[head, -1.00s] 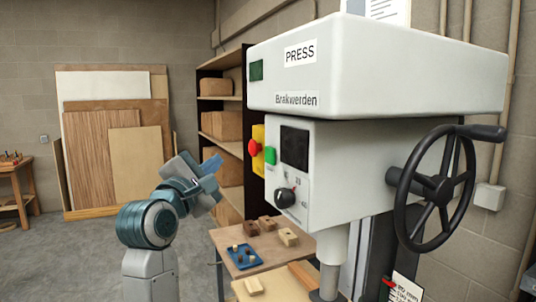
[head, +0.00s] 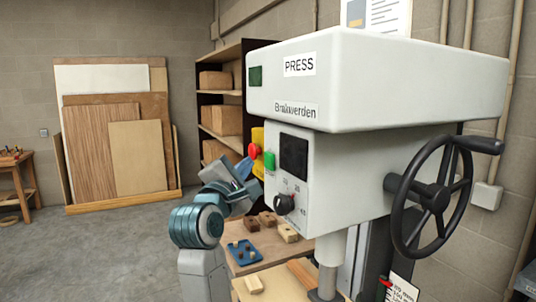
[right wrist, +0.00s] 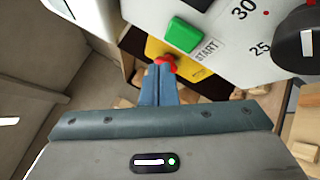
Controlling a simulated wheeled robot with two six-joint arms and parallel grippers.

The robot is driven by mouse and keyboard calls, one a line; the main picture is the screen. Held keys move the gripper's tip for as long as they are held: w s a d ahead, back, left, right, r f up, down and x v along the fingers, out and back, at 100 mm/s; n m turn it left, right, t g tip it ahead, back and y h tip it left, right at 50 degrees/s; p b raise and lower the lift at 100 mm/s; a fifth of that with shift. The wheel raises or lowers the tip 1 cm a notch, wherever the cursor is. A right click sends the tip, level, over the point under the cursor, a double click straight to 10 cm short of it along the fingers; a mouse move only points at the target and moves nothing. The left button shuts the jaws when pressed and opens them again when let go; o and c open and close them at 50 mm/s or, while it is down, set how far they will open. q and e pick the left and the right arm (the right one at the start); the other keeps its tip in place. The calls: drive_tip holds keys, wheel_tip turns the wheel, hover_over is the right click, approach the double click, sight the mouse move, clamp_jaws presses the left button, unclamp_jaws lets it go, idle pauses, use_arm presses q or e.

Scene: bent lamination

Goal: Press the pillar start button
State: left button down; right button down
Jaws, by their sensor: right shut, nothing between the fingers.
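The green start button (head: 269,160) is on the front of the white press (head: 330,185), next to a red button (head: 254,151) on a yellow plate. In the right wrist view the green button (right wrist: 183,36) has a START label beside it. My right gripper (head: 244,166) is shut and empty, just left of and below the buttons. In the right wrist view its blue fingertips (right wrist: 164,68) overlap part of the red button (right wrist: 169,60), below and left of the green one. I cannot tell whether they touch the red button. My left gripper is not in view.
A black dial (head: 285,204) sits below the buttons, and a black handwheel (head: 432,195) stands out at the right. Under the press a table holds a blue tray (head: 243,258) and wooden blocks (head: 287,232). Open floor lies at the left.

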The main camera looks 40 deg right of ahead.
sight(265, 157)
drive_tip(key=shift+s+d, duration=0.2)
drive_tip(key=shift+d, duration=0.65)
drive_tip(key=shift+d, duration=0.2)
idle(1.4)
drive_tip(key=shift+s+d, duration=0.1)
drive_tip(key=shift+d, duration=0.2)
drive_tip(key=shift+s+d+b, duration=0.15)
drive_tip(key=shift+d+b, duration=0.15)
drive_tip(key=shift+d, duration=0.1)
idle(0.7)
drive_tip(key=shift+a, duration=0.1)
drive_tip(key=shift+w+a+b, duration=0.25)
drive_tip(key=shift+a+b, duration=0.2)
drive_tip(key=shift+a, duration=0.35)
